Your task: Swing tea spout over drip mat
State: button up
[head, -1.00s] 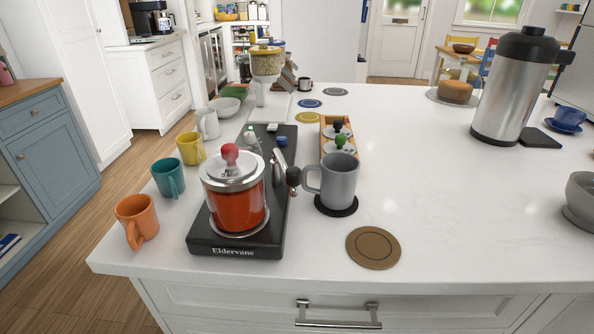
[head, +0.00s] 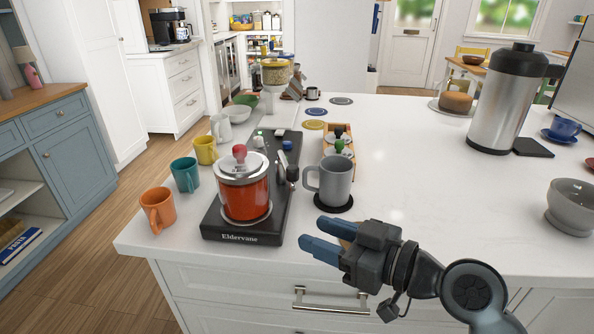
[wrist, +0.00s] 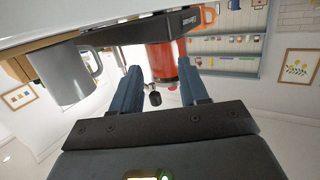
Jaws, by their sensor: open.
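The tea maker, a black base (head: 246,238) marked "Eldervane" with a red pot (head: 243,195), stands at the left of the white counter. A small silver part with a dark round knob (head: 292,174), apparently the spout, sticks out on its right side; the knob also shows in the wrist view (wrist: 155,98). A black round mat (head: 350,208), apparently the drip mat, lies under a grey mug (head: 336,180) right of the knob. My gripper (head: 312,232) is open and empty at the counter's front edge. In the wrist view its fingers (wrist: 158,75) frame the pot and knob.
The grey mug (wrist: 70,78) stands close to the left finger's side in the wrist view. Orange (head: 158,209), teal (head: 185,174) and yellow (head: 206,150) mugs line the left edge. A wooden tray (head: 345,137) stands behind the grey mug.

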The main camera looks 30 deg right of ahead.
aim_at(293, 167)
jog(key=w+d+r+n+y, duration=0.2)
jog(key=d+r+n+y, duration=0.15)
jog(key=r, duration=0.45)
jog(key=shift+m+y, duration=0.25)
jog(key=shift+m, duration=0.2)
jog(key=p+x, duration=0.1)
jog(key=x, duration=0.6)
jog(key=shift+w+a, duration=0.2)
jog(key=shift+w, duration=0.1)
jog(key=shift+c, duration=0.2)
grip_shut()
